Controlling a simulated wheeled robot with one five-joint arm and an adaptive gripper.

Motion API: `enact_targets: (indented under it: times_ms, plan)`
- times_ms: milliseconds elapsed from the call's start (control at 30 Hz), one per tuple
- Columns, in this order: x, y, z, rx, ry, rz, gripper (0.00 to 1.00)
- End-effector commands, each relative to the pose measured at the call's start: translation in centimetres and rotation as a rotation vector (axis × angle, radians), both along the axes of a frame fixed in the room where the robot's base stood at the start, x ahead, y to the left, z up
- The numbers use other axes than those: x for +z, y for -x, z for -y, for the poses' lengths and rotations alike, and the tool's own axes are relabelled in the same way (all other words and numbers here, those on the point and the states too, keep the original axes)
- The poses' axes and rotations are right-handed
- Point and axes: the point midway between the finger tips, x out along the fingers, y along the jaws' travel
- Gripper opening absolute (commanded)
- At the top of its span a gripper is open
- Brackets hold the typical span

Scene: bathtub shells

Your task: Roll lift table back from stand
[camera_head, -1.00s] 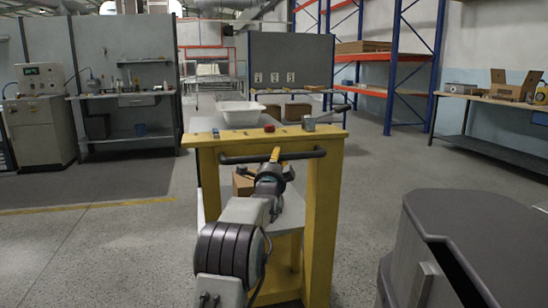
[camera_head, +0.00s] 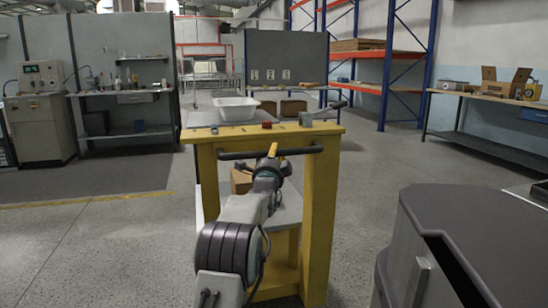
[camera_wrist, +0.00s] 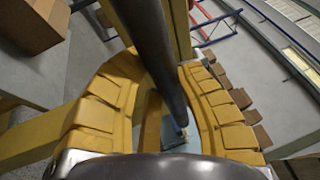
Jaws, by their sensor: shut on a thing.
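The yellow lift table (camera_head: 318,215) stands straight ahead of me, with a dark push bar (camera_head: 235,155) across its near end. My gripper (camera_head: 273,152) is shut on the bar near its middle. In the wrist view the dark bar (camera_wrist: 150,40) runs between the two yellow padded fingers of my gripper (camera_wrist: 165,100). A cardboard box (camera_head: 241,181) sits on the lower shelf. The stand cannot be clearly made out.
A dark grey cabinet-like block (camera_head: 450,235) stands close at the front right. A workbench (camera_head: 120,95) and a control cabinet (camera_head: 40,125) are at the left. Blue racks (camera_head: 385,65) and a bench (camera_head: 480,100) are at the right.

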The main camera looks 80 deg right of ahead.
Motion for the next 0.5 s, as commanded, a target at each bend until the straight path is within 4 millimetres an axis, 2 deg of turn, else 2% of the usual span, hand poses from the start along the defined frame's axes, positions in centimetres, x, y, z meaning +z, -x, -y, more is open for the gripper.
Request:
enact_targets:
  times_ms: [100,133,400,500]
  plan:
    - [0.35,0.24,-0.06,-0.004,0.007,0.0,0.0]
    - [0.35,0.24,-0.06,-0.004,0.007,0.0,0.34]
    - [0.22,0.11,-0.03,-0.001,0.004,0.0,0.59]
    - [0.16,0.07,-0.03,-0.001,0.003,0.0,0.6]
